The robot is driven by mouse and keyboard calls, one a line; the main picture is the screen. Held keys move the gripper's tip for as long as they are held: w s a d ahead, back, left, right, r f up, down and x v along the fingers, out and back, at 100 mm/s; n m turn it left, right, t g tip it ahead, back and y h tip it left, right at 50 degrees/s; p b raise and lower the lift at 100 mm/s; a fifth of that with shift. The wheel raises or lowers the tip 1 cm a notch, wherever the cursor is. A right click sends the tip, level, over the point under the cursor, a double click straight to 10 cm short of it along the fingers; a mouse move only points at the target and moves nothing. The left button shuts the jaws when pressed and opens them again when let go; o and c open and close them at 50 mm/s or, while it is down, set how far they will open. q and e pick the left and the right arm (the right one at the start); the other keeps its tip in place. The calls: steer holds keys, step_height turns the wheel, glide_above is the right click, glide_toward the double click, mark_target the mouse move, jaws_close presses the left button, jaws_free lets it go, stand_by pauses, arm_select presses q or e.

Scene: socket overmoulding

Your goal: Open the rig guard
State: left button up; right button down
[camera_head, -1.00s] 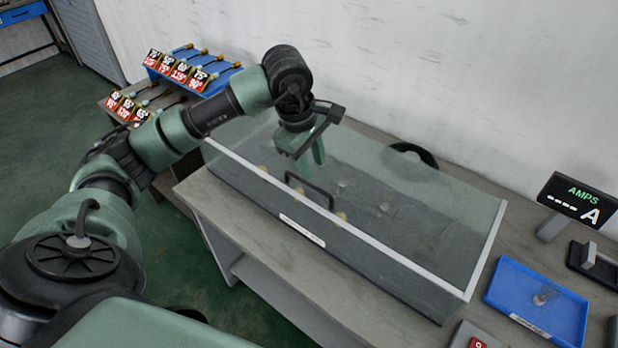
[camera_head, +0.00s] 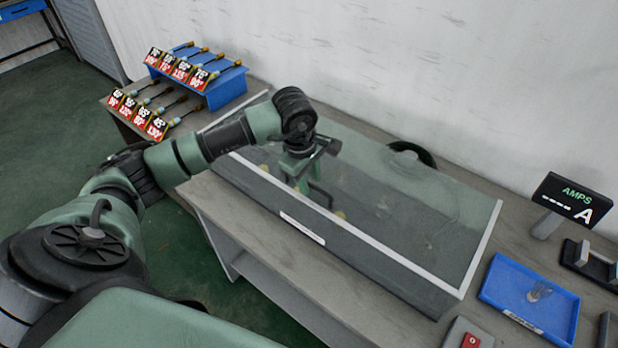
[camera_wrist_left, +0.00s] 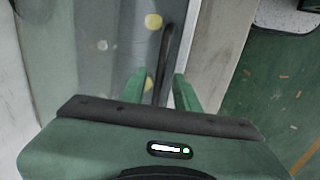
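The rig guard (camera_head: 400,215) is a long clear cover with pale edge strips, lying closed over the rig on the grey bench. Its black bar handle (camera_head: 322,196) stands on the front part of the cover; it also shows in the left wrist view (camera_wrist_left: 168,50). My left gripper (camera_head: 302,184) is at the handle, pointing down. In the left wrist view its two green fingers (camera_wrist_left: 160,90) are apart, with the near end of the handle between them. I cannot tell whether they touch it. My right gripper is in neither view.
A blue tray (camera_head: 530,300) with a small clear part lies right of the guard, near an AMPS display (camera_head: 568,198). A blue rack (camera_head: 212,90) with labelled cords stands at the back left. A red switch box (camera_head: 468,338) sits at the front right.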

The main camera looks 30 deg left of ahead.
arm_select(q)
jaws_close()
stand_by(1.2)
